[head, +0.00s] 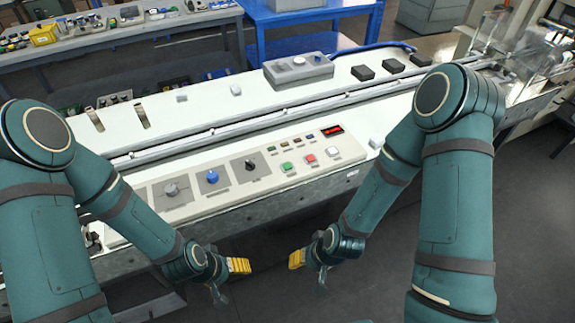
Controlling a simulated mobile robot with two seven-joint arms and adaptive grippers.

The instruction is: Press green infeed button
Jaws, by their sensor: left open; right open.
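The green infeed button (288,168) sits on the sloped cream control panel (235,205) at the front of the machine, left of a red button (310,159) and a white button (332,151). My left gripper (228,280) is open and empty, below and left of the green button, in front of the panel's edge. My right gripper (308,272) is open and empty, below the green button. Both are apart from the panel. Nothing covers the green button.
The panel also holds a black knob (250,165), a blue knob (212,176), a grey knob (171,189) and a red display (332,129). A grey control box (299,70) stands on the white conveyor bed behind. The floor in front of the machine is clear between my arms.

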